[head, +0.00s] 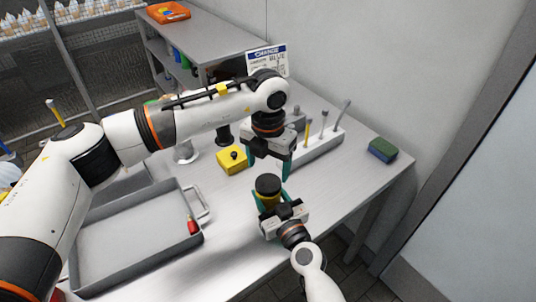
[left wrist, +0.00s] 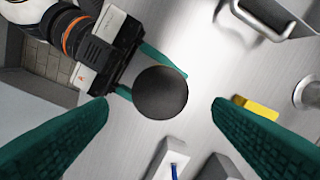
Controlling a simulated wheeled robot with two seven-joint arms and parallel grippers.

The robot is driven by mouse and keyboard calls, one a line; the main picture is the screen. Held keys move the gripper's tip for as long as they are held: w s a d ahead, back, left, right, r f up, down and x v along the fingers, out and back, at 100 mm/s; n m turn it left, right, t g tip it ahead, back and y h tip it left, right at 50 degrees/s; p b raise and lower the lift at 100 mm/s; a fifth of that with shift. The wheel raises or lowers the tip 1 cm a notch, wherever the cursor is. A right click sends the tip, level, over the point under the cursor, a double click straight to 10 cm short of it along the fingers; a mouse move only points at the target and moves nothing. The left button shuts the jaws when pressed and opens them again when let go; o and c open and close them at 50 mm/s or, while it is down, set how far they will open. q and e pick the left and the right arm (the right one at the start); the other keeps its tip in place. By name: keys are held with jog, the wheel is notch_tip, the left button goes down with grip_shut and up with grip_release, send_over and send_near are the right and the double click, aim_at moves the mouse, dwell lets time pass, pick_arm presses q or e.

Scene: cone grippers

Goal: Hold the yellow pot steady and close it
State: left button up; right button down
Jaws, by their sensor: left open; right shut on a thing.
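The yellow pot (head: 268,200) stands upright near the front edge of the table, with a dark round top (head: 268,184). I cannot tell how tightly the top sits. In the left wrist view the top shows as a dark disc (left wrist: 160,93) that hides the pot's body. My right gripper (head: 272,199) is shut around the pot from the front; it also shows in the left wrist view (left wrist: 150,75). My left gripper (head: 268,172) is open and points down just above the pot. In the left wrist view its fingers stand apart on either side of the top (left wrist: 160,101).
A yellow block with a black knob (head: 232,160) lies behind the pot. A white rack with upright tools (head: 320,147) stands behind to the right. A green-blue sponge (head: 383,149) lies at right.

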aim_at(268, 182)
pick_arm(q)
jog(key=shift+f, duration=2.55)
pick_arm(e)
jog(key=shift+f, duration=0.1)
pick_arm(q)
jog(key=c, duration=1)
jog(key=shift+m, duration=0.9)
jog(key=o, duration=1.2)
jog(key=shift+c, duration=0.2)
notch_tip(268, 182, up, 12)
